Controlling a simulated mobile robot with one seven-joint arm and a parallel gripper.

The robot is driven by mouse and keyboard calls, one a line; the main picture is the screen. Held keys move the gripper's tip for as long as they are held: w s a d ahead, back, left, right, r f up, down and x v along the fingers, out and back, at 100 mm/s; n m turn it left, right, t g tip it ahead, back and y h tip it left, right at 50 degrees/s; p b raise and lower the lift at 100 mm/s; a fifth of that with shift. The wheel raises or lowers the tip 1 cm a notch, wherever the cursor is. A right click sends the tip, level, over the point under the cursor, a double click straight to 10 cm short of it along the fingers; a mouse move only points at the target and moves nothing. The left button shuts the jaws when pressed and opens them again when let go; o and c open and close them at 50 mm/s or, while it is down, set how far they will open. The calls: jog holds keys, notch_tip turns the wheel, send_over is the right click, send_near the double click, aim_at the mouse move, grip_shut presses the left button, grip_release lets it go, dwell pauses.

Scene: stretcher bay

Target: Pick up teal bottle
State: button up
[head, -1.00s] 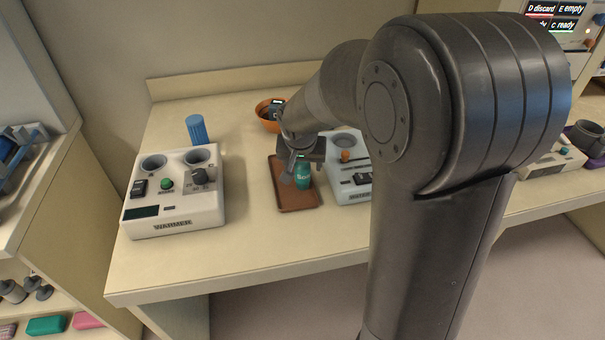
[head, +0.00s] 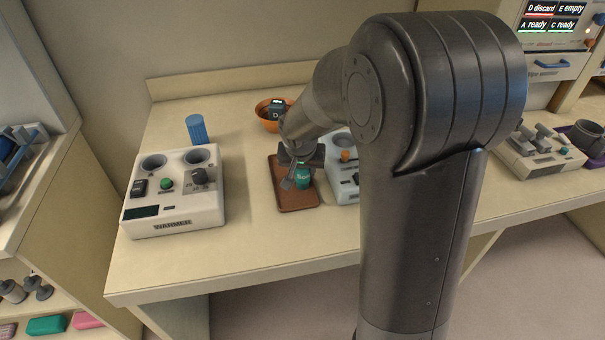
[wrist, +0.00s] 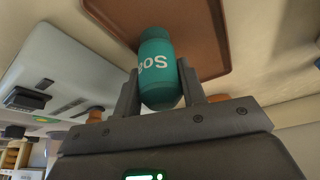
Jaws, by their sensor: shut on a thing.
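The teal bottle (wrist: 158,68) with white lettering is between the two fingers of my gripper (wrist: 160,85) in the wrist view. The gripper is shut on it. In the head view the bottle (head: 303,179) shows only partly below my gripper (head: 298,172), over the brown tray (head: 292,203). The tray also shows behind the bottle in the wrist view (wrist: 195,30). I cannot tell whether the bottle's base touches the tray.
A white warmer unit (head: 175,205) stands left of the tray, with a blue ribbed cup (head: 197,129) behind it. An orange bowl (head: 265,112) holding a dark item is behind the tray. Another white device (head: 343,185) is close on its right. The counter front is clear.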

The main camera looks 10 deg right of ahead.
jog(key=shift+c, duration=1)
jog(key=shift+r, duration=0.1)
